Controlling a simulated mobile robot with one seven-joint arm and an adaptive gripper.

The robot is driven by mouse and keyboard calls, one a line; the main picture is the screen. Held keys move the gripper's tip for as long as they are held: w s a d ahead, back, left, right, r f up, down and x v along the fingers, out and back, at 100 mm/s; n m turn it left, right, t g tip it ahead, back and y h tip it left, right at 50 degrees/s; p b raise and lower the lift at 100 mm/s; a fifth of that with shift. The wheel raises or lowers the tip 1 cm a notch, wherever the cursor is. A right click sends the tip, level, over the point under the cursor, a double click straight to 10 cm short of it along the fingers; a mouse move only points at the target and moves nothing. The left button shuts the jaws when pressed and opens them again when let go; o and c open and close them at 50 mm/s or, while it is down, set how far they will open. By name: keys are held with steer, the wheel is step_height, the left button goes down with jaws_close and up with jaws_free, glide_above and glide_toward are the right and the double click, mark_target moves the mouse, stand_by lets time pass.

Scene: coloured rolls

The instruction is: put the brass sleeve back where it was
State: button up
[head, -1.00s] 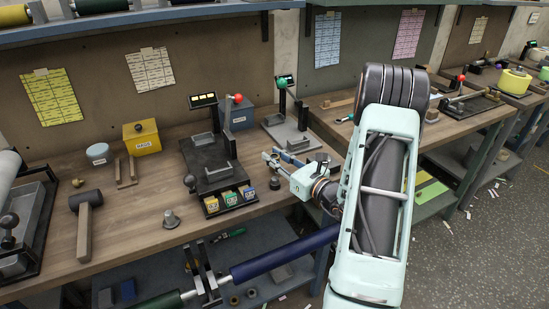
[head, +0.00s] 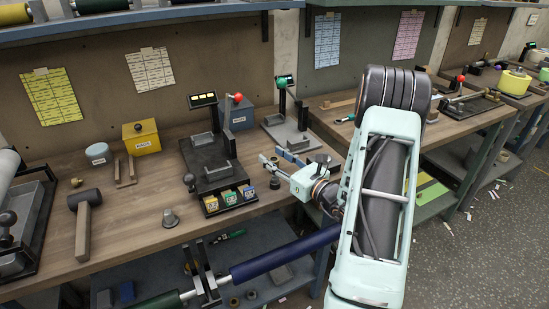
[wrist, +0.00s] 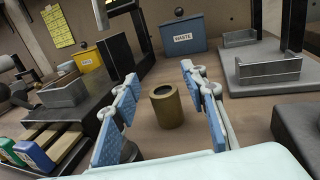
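The brass sleeve (wrist: 166,106) stands upright on the wooden bench in the wrist view, a short hollow cylinder with a dark opening on top. My gripper (wrist: 160,75) is open, with one blue-padded finger on each side of the sleeve. Gaps show between the sleeve and both fingers, so they appear apart.
A black fixture (head: 208,176) with coloured blocks is left of my gripper. A blue-grey waste bin (wrist: 183,38) stands behind the sleeve. A grey fixture (wrist: 262,70) is at the right.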

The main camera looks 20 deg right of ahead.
steer(key=shift+s+a+f, duration=0.1)
steer(key=shift+s+f, duration=0.1)
steer(key=shift+f, duration=0.45)
steer(key=shift+r+p, duration=0.75)
steer(key=shift+p, duration=0.1)
steer(key=v, duration=1.1)
steer(key=shift+s+d+r+b, duration=0.2)
steer(key=shift+s+b, duration=0.1)
steer(key=shift+b, duration=0.05)
